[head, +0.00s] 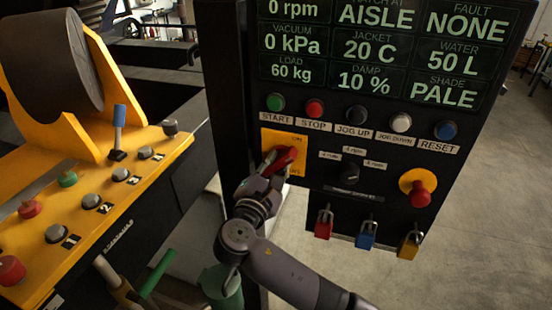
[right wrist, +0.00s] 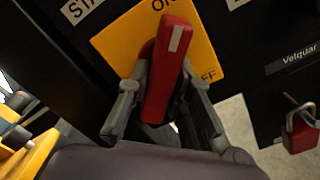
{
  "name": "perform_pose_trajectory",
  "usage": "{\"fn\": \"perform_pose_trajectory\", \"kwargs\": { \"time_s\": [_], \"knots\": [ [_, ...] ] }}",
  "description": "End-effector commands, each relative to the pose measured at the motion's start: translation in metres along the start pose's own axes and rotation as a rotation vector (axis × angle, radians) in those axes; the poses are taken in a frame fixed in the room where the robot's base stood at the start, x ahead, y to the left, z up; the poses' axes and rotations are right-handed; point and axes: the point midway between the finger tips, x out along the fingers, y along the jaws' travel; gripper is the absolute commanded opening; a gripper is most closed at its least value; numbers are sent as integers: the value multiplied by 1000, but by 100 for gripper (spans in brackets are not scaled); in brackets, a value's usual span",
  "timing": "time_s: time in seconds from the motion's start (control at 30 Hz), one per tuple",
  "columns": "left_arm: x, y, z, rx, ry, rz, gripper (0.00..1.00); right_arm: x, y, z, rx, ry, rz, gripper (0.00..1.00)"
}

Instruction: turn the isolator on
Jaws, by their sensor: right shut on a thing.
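The isolator is a red rotary handle (head: 287,158) on a yellow plate (head: 270,136) at the lower left of the black panel. The plate has an ON label near its top and an OFF label lower down. My right gripper (head: 273,164) is shut on the red handle. In the right wrist view the red handle (right wrist: 168,70) sits between my two fingers, its white mark facing the camera. The handle lies slanted across the plate; I cannot tell its exact setting. The yellow plate (right wrist: 115,42) is partly covered by handle and fingers. My left gripper is not in view.
Push buttons, a black selector knob (head: 353,172) and a red emergency stop (head: 420,194) are right of the isolator. Red (head: 324,223), blue (head: 366,234) and yellow (head: 411,243) padlocks hang below. A yellow console (head: 105,190) with a blue lever (head: 118,127) stands left.

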Motion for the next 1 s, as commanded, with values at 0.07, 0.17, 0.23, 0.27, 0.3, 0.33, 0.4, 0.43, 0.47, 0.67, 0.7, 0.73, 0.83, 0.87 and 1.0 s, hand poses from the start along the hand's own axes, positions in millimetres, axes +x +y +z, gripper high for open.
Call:
{"fn": "perform_pose_trajectory", "kwargs": {
  "time_s": [0.07,0.17,0.23,0.27,0.3,0.33,0.4,0.43,0.47,0.67,0.7,0.73,0.83,0.87,1.0],
  "knots": [
    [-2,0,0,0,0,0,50,0,-1,-2,-11,3,-3,0],
    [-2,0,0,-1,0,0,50,0,-2,-2,-16,3,-3,0],
    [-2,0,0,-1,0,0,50,0,-2,-2,-17,3,-3,0],
    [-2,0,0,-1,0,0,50,0,-2,-2,-17,3,-3,0],
    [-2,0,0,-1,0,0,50,0,-2,-2,-18,3,-3,0],
    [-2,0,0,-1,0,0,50,0,-2,-2,-18,3,-3,0],
    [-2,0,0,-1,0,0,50,0,-2,-2,-18,3,-3,0],
    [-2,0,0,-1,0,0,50,0,-2,-2,-18,3,-3,0],
    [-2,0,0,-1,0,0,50,0,-2,-2,-18,3,-3,0],
    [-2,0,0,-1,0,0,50,0,-2,-2,-16,2,-3,32],
    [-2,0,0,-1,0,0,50,0,-2,-1,-15,2,-2,35],
    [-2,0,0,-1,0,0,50,0,-1,-1,-15,2,-2,37],
    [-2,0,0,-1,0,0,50,0,-1,-1,-14,1,-2,40],
    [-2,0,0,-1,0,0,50,0,-1,-1,-14,1,-2,40],
    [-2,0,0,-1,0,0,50,0,-1,0,-13,1,-1,40]
  ]
}}
